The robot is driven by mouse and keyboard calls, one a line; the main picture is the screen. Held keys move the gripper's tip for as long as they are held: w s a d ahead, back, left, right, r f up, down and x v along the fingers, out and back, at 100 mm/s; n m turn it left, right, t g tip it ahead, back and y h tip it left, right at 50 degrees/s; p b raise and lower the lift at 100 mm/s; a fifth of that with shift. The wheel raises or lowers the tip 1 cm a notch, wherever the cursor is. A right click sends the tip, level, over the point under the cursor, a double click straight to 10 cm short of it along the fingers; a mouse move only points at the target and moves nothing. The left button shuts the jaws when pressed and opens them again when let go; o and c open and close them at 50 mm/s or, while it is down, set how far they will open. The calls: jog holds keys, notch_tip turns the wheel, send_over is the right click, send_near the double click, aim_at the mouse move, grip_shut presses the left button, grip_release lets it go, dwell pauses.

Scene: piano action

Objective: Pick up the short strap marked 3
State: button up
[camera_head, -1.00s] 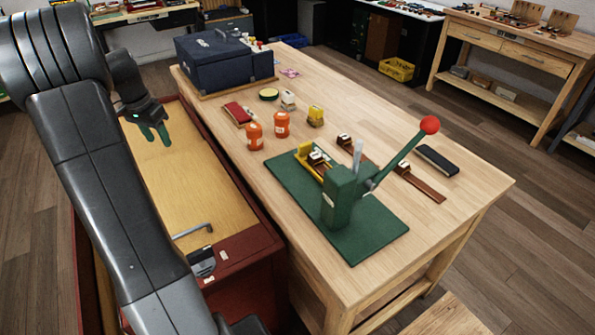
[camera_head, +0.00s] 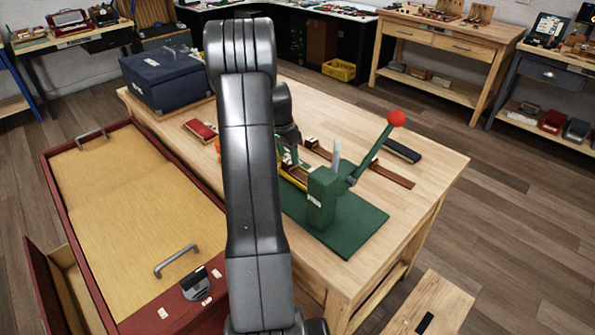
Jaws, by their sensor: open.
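Two brown straps lie on the wooden table behind the green press. One strap (camera_head: 319,149) is just right of my gripper and partly hidden by the press. The other strap (camera_head: 392,176) lies further right, and its right part is clear. No number can be read on either, so I cannot tell which is marked 3. My gripper (camera_head: 291,158), with green fingers, is open over the table, left of the nearer strap. My own arm hides part of it, and its height above the table is unclear.
The green press (camera_head: 322,198) stands on a green mat (camera_head: 352,226), its red-knobbed lever (camera_head: 396,118) rising to the right. A black block (camera_head: 402,151) lies behind. A blue case (camera_head: 168,80) and a red pad (camera_head: 200,130) are at left. My arm hides the table's middle.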

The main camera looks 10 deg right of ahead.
jog(key=shift+w+d+f, duration=0.15)
jog(key=shift+f, duration=1.25)
jog(key=c, duration=0.8)
jog(key=shift+r, duration=0.1)
jog(key=shift+c, duration=0.2)
